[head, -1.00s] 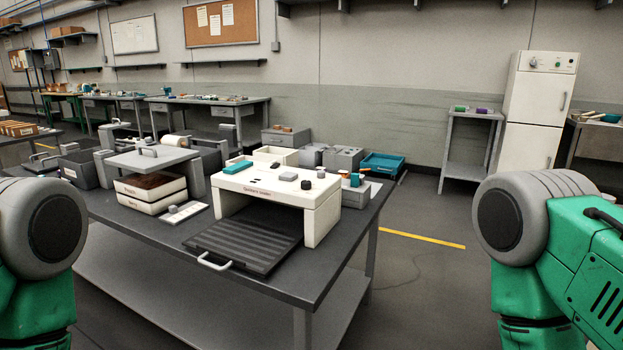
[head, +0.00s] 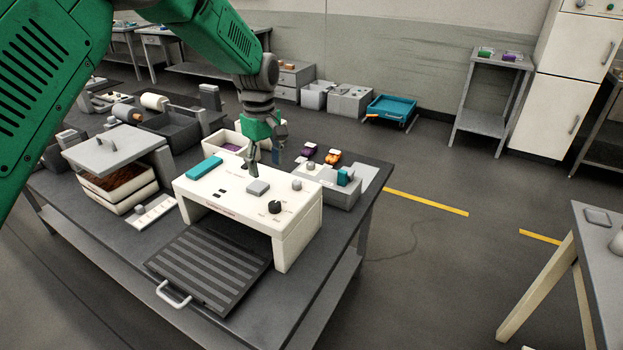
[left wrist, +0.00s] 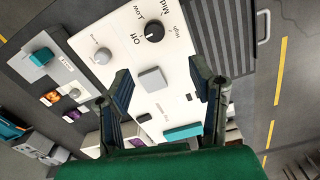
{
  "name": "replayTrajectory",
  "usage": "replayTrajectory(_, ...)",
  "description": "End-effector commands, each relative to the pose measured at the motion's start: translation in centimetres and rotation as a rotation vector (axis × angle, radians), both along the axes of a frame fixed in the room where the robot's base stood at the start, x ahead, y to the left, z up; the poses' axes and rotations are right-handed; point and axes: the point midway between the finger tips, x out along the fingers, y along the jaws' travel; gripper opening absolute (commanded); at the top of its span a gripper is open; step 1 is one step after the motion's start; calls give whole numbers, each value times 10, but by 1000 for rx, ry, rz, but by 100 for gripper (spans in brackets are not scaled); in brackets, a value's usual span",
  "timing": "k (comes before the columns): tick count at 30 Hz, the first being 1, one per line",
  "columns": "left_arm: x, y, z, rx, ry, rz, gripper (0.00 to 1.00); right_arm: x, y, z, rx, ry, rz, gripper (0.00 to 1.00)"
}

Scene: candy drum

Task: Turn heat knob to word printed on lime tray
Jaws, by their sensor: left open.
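The black heat knob (head: 275,207) is on the top right of a white box-shaped machine (head: 225,193). In the left wrist view the knob (left wrist: 154,31) has the words Off, Low, Mid and High around it. I cannot make out a lime tray. My right gripper is out of view.
A teal block (head: 205,167) lies on the machine's top left. A smaller grey knob (head: 297,184) stands behind the heat knob. A grey box with a teal switch (head: 344,177) is at the right. A ribbed black drawer (head: 210,270) sticks out in front. Stacked trays (head: 125,192) stand left.

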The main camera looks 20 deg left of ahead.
Motion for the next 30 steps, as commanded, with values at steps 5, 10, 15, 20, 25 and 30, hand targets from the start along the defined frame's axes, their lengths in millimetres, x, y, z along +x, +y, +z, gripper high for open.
replayTrajectory(5,2,-1,7,2,7,26,50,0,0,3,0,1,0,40)
replayTrajectory(10,2,0,-23,1,10,25,50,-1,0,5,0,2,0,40)
replayTrajectory(15,3,2,-62,-3,12,25,50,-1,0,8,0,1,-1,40)
replayTrajectory(20,2,4,-94,-2,9,24,50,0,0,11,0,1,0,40)
replayTrajectory(25,2,1,-116,-1,7,23,50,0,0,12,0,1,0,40)
replayTrajectory(30,3,-2,-125,2,5,22,50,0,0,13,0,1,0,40)
